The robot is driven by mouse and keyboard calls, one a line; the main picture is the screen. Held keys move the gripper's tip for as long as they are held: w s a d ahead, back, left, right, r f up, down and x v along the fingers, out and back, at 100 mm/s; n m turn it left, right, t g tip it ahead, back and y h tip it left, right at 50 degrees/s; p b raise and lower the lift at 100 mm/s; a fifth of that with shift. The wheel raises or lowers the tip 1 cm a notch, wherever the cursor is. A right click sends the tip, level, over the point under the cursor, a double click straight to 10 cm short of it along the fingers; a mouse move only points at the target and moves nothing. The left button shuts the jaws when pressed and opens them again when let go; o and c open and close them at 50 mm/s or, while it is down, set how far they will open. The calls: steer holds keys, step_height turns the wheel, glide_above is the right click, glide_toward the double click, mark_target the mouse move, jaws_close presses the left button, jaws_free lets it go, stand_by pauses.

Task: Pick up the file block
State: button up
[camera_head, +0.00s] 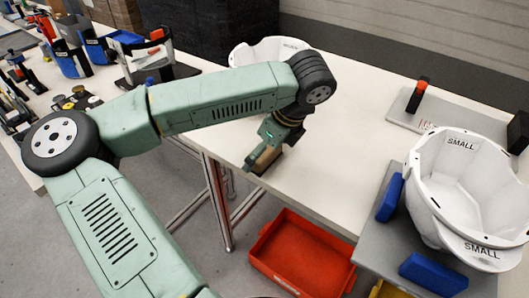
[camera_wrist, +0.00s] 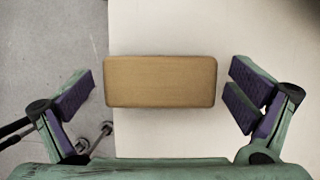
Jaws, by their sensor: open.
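The file block is a tan, rounded rectangular block (camera_wrist: 160,81) on the white table, its left end at or slightly past the table edge in the wrist view. My gripper (camera_wrist: 165,92) is open, with one purple-padded finger left of the block and the other right of it. Both pads show gaps to the block's ends. In the head view, my gripper (camera_head: 256,165) is low at the table's front edge, and a small part of the block (camera_head: 266,158) shows beside it.
A white helmet shell marked SMALL (camera_head: 440,190) sits at the right by blue blocks (camera_head: 432,273). Another white shell (camera_head: 262,52) stands behind my arm. A red bin (camera_head: 300,255) is below the table edge. The table's middle (camera_head: 345,130) is clear.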

steer(key=shift+c, duration=0.4)
steer(key=c, duration=1.3)
steer(key=shift+r, duration=0.15)
steer(key=shift+r+b, duration=0.5)
steer(key=shift+r, duration=0.2)
steer(key=shift+s+r+b, duration=0.45)
steer(key=shift+r+b, duration=0.1)
steer(key=shift+r, duration=0.3)
steer(key=s+b, duration=0.1)
steer(key=s, duration=0.4)
steer(key=s+r+b, duration=0.1)
steer(key=s, duration=0.4)
steer(key=s+b, duration=0.1)
steer(key=s, duration=0.4)
steer(key=shift+r+b, duration=0.3)
